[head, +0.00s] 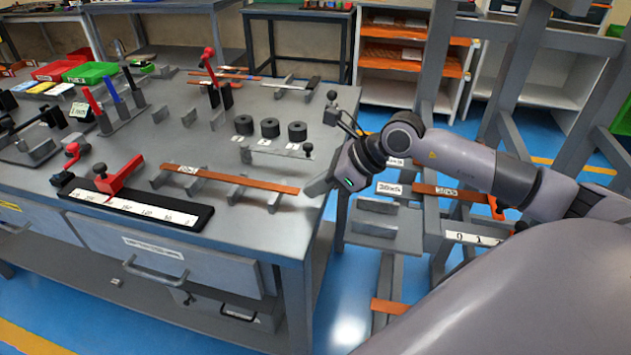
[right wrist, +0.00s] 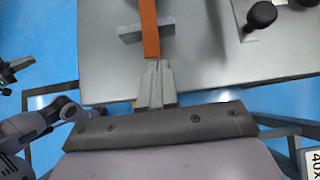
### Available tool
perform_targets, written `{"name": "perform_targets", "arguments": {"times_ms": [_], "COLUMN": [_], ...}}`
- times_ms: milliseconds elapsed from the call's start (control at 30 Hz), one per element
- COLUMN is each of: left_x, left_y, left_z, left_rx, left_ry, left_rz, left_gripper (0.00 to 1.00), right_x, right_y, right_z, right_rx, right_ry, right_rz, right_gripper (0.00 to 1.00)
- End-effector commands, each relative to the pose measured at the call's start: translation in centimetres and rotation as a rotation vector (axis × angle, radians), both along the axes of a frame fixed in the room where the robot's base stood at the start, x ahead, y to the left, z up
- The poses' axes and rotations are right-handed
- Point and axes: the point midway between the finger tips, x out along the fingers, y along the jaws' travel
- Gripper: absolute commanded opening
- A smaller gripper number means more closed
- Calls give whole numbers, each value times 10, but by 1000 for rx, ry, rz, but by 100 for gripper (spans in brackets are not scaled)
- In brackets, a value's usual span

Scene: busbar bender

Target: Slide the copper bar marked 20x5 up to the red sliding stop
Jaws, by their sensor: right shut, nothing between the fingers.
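The copper bar (head: 235,181) with a white label near its left end lies flat across several grey supports on the bench. The label is too small to read surely. The red sliding stop (head: 118,176) stands on a black rail with a white scale, left of the bar with a gap between them. My right gripper (head: 313,187) is shut and empty at the bar's right end. In the right wrist view its fingertips (right wrist: 157,68) point at the end of the bar (right wrist: 150,40), very close; contact is unclear.
Three black cylinders (head: 270,128) and a small black-knobbed piece stand behind the bar. Upright levers (head: 112,92) and bins are at the back left. A rack with labelled copper bars (head: 437,191) stands right of the bench, beyond its edge.

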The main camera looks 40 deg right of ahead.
Motion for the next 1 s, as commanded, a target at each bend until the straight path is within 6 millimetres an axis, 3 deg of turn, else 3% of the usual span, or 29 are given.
{"name": "perform_targets", "arguments": {"times_ms": [467,800,1000], "left_x": [1,1,1], "left_y": [2,2,1], "left_z": [1,-5,-5], "left_rx": [1,1,1], "left_ry": [-1,-1,-1], "left_rz": [3,3,3], "left_gripper": [0,0,0], "right_x": [4,24,26], "right_y": [3,21,23], "right_z": [0,-1,0], "right_rx": [1,2,0], "right_ry": [-1,-1,1], "right_rz": [0,1,1], "right_gripper": [0,0,0]}}
